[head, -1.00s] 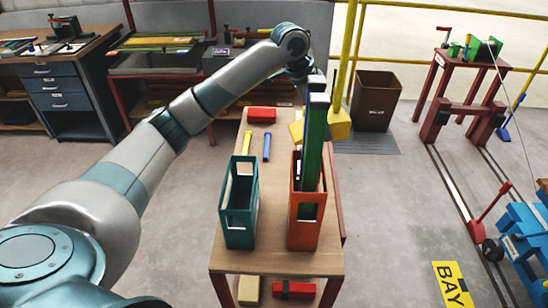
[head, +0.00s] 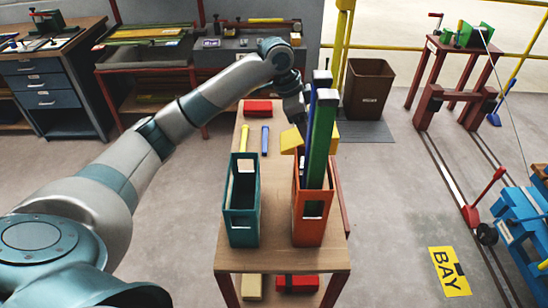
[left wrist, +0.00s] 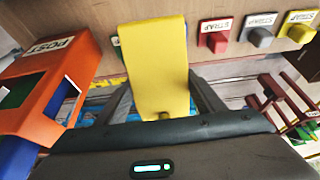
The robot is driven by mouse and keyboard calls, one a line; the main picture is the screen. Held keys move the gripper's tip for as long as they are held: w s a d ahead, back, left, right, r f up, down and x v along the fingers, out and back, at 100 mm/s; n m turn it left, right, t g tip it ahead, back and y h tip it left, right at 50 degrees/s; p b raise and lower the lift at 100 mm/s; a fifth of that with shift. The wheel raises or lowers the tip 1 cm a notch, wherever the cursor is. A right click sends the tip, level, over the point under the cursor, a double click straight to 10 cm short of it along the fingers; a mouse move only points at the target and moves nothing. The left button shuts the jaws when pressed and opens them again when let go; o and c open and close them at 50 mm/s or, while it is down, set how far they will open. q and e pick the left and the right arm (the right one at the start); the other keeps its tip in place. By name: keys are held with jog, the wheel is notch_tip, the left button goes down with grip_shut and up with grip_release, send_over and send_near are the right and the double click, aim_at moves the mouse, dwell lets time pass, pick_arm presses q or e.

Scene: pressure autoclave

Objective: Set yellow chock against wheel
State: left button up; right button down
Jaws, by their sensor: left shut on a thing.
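My left gripper (head: 298,122) is shut on the yellow chock (head: 291,139), above the wooden table (head: 230,262) and behind the orange box. The posts standing in that box hide part of the gripper and chock in the head view. In the left wrist view the yellow chock (left wrist: 155,65) sits between the fingers, its broad face toward the camera. A dark wheel (head: 487,233) shows at the right, at the left side of a blue cart (head: 518,245), well apart from the chock. My right gripper is not in view.
The orange box (head: 309,233) holds tall green and blue posts; a teal box (head: 241,230) stands beside it. A red block (head: 258,107) lies at the table's back. Rails (head: 452,185) run along the floor. Open floor lies between the table and cart.

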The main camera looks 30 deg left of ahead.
pick_arm(q)
jog(key=s+a+f+p, duration=0.1)
jog(key=a, duration=0.1)
jog(key=s+a+f+p, duration=0.1)
jog(key=a+f, duration=0.1)
jog(key=a, duration=0.1)
jog(key=s+a+f+p, duration=0.1)
jog(key=s+a+f, duration=0.1)
jog(key=a, duration=0.1)
jog(key=shift+a, duration=0.1)
jog(key=shift+s+a+f, duration=0.25)
jog(key=shift+a+f, duration=0.1)
jog(key=shift+a, duration=0.1)
jog(key=shift+f, duration=0.1)
jog(key=shift+f+p, duration=0.6)
jog(key=shift+f, duration=0.05)
jog(key=shift+f+p, duration=0.45)
jog(key=shift+f, duration=0.85)
